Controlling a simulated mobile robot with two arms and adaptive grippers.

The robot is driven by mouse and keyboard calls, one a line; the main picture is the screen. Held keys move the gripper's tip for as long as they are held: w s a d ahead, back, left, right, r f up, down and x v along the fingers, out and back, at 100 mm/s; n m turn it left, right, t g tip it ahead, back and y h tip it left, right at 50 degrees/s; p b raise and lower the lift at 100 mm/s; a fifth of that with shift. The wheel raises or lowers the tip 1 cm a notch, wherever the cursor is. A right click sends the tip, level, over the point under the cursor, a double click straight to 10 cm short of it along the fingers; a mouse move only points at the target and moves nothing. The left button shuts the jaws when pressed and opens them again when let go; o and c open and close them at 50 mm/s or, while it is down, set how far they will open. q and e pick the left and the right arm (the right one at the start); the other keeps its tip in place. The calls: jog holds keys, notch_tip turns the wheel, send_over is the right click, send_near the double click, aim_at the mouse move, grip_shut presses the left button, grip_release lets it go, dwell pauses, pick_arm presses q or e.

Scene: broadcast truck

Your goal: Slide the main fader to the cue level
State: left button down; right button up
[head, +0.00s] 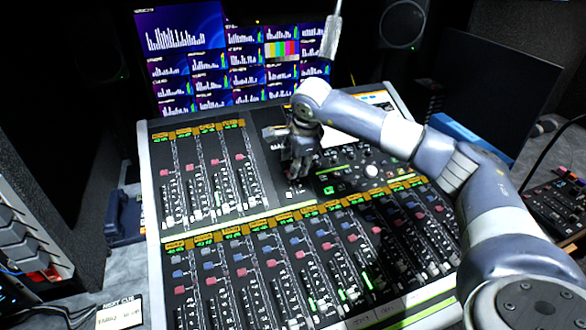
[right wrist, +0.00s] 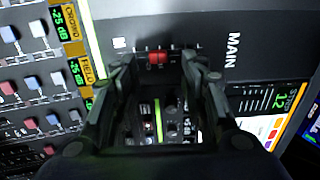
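The main fader has a red cap (right wrist: 157,57) on a dark slot, beside the printed word MAIN (right wrist: 233,50) in the right wrist view. My right gripper (right wrist: 161,70) is open, its two fingers apart on either side of the cap's line, with no visible grip on it. In the head view my right gripper (head: 298,172) points down over the upper middle of the mixing console (head: 152,190) and hides the main fader there. A white cue card (head: 119,313) lies at the lower left; its lower line is hard to read. My left gripper is not in view.
Rows of channel faders (head: 215,300) fill the console's front, and a smaller bank (head: 210,185) sits upper left. A lit screen (head: 350,120) lies behind my right arm. Monitors (head: 185,55) and a speaker (head: 403,22) stand at the back.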

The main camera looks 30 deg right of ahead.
jog(key=v, duration=0.7)
jog(key=shift+r, duration=0.15)
jog(key=shift+s, duration=0.1)
